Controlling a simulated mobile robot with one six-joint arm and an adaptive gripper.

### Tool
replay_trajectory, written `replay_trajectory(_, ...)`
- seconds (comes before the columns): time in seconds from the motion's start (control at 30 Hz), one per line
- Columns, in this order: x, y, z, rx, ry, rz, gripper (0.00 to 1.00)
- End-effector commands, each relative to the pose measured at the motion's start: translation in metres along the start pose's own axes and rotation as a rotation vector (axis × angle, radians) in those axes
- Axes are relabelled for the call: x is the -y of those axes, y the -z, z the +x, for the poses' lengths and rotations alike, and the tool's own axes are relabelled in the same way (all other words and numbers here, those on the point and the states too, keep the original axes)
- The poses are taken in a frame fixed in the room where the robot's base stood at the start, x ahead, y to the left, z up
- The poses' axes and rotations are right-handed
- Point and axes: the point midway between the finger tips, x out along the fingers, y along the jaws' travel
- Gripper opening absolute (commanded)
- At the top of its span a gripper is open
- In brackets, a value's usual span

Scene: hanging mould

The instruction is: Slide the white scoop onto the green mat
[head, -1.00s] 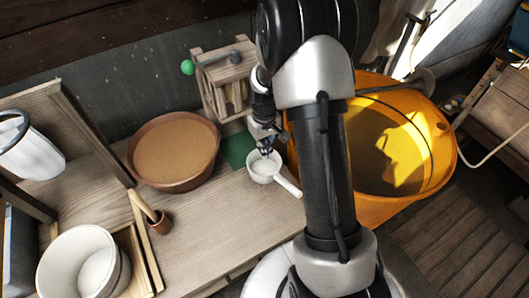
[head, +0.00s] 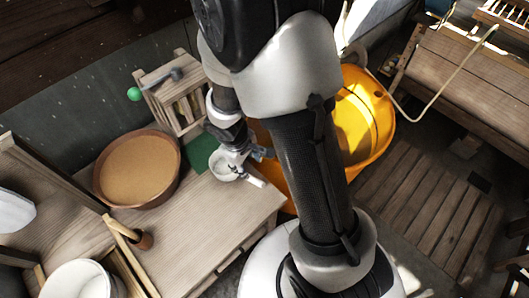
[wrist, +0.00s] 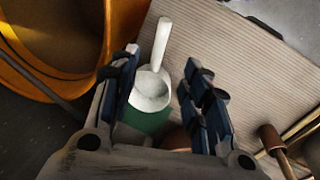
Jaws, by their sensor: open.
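The white scoop (head: 222,168) lies on the wooden bench near its right edge, its handle pointing to the lower right. In the wrist view the scoop (wrist: 150,92) shows between my fingers, bowl nearer and handle farther off. The green mat (head: 197,153) lies just left of and behind the scoop. In the wrist view the bowl overlaps the edge of the mat (wrist: 144,121); I cannot tell whether it rests on it. My gripper (head: 246,160) is open and empty, above the scoop's bowl and handle base. Its fingers (wrist: 163,68) stand either side of the scoop, apart from it.
A brown bowl (head: 138,170) of tan material stands left of the mat. A wooden rack (head: 172,98) with a green ball stands behind it. A big orange tub (head: 372,140) is right of the bench. A wooden-handled tool (head: 124,228) and a white pot (head: 78,280) are at front left.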

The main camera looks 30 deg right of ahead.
Motion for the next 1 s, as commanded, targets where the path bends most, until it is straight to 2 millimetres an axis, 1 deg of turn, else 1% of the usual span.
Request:
replay_trajectory(0.07, 0.004, -0.001, -0.004, -0.005, -0.001, -0.018, 0.43)
replay_trajectory(0.37, 0.005, -0.001, -0.003, -0.005, -0.001, -0.019, 0.43)
replay_trajectory(0.47, 0.005, -0.001, 0.001, -0.004, -0.001, -0.019, 0.43)
replay_trajectory(0.57, 0.005, -0.002, 0.012, -0.002, -0.001, -0.017, 0.43)
replay_trajectory(0.67, 0.005, -0.002, 0.029, -0.002, 0.0, -0.017, 0.43)
replay_trajectory(1.0, 0.005, -0.001, 0.098, -0.003, 0.0, -0.017, 0.43)
